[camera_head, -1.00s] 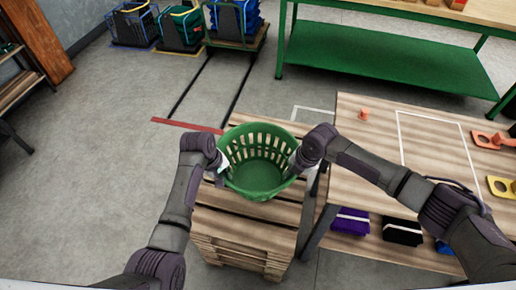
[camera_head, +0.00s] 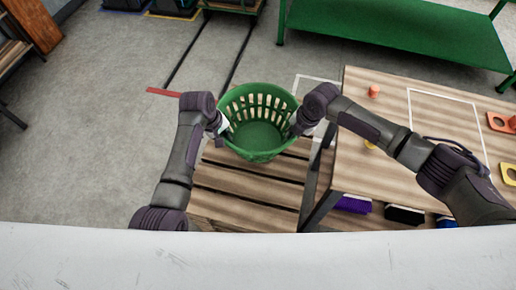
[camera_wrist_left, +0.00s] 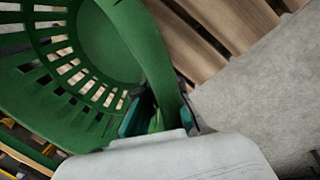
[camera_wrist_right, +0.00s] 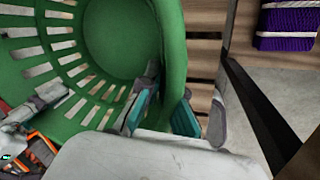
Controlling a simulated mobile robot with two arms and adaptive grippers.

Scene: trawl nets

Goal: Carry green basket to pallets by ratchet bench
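The green basket (camera_head: 258,140) is upright, empty and slatted, over the wooden pallets (camera_head: 245,194) left of the wooden bench (camera_head: 385,140). I cannot tell whether its base touches them. My left gripper (camera_head: 221,125) is at the basket's left rim; in the left wrist view its teal-padded fingers lie on both sides of the rim (camera_wrist_left: 150,50). My right gripper (camera_head: 294,122) is at the right rim; in the right wrist view its fingers straddle the rim (camera_wrist_right: 174,60). Both look closed on it. The fingertips are partly hidden by the rim.
The bench carries orange parts (camera_head: 374,91) and a yellow part (camera_head: 508,174); purple (camera_head: 353,204) and black bundles sit on its lower shelf. A green bench (camera_head: 400,35) stands behind. Open grey floor (camera_head: 90,140) lies to the left, with a red line (camera_head: 176,92).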

